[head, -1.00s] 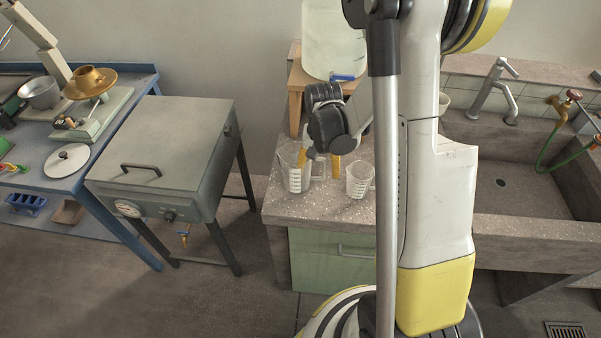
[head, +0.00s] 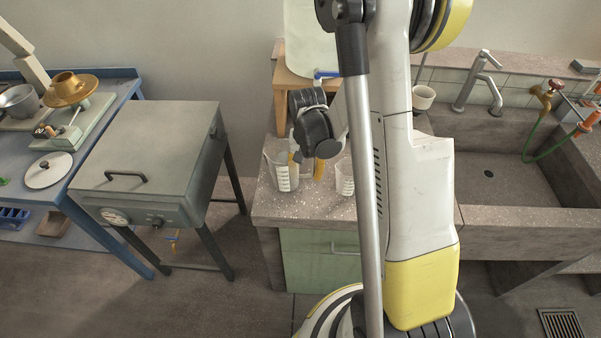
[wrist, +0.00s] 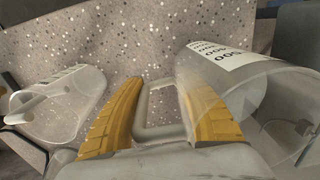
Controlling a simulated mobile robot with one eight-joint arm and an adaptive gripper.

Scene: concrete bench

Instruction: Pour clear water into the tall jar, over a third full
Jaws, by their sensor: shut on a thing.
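A large clear measuring jug (head: 280,178) with a white scale stands upright on the speckled bench top. It fills the right of the wrist view (wrist: 250,95). My gripper (head: 306,172) has its yellow fingers on either side of the jug's handle (wrist: 160,131), shut on it. A smaller clear graduated vessel (head: 345,180) stands to the right, apart from the gripper; a clear vessel also shows at left in the wrist view (wrist: 60,105). A translucent tank (head: 311,40) with a blue tap (head: 326,75) sits behind. I see no clear water in the jug. I cannot tell which is the tall jar.
The tank rests on a wooden stand (head: 292,88) at the back of the bench (head: 300,210). A stone sink (head: 530,215) with a metal tap (head: 490,85) lies right. A grey lidded cabinet (head: 155,140) and a blue table (head: 125,95) stand left, with a floor gap before the bench.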

